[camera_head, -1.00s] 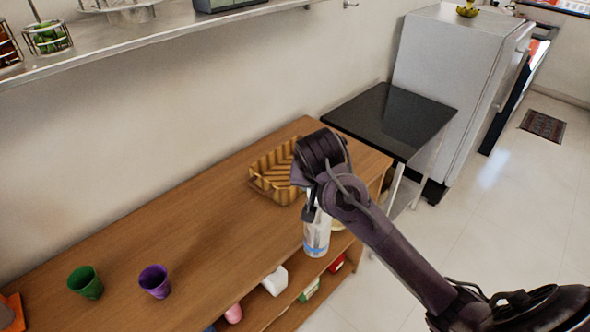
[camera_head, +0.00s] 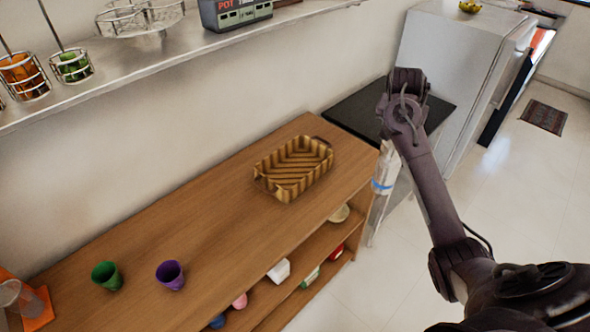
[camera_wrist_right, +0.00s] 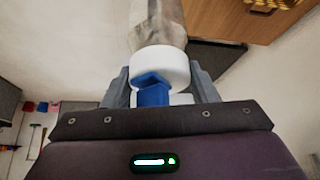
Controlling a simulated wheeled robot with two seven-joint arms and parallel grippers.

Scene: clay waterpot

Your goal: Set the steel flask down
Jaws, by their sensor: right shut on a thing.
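The steel flask (camera_head: 385,178) shows in the head view as a whitish body with a blue band, hanging beneath my right wrist. In the right wrist view the flask (camera_wrist_right: 158,25) has a grey body with a white collar and blue part near my jaws. My right gripper (camera_wrist_right: 160,82) is shut on it at this white and blue end. In the head view the flask is beside the right end of the wooden shelf unit (camera_head: 215,200), near the black-topped table (camera_head: 355,112); my arm hides part of it. My left gripper is not in view.
A ribbed yellow-brown basket (camera_head: 292,170) stands on the unit's right end. A purple cup (camera_head: 170,275) and a green cup (camera_head: 106,276) stand toward its left. A white fridge (camera_head: 450,75) is behind the table. Much of the wooden top is clear.

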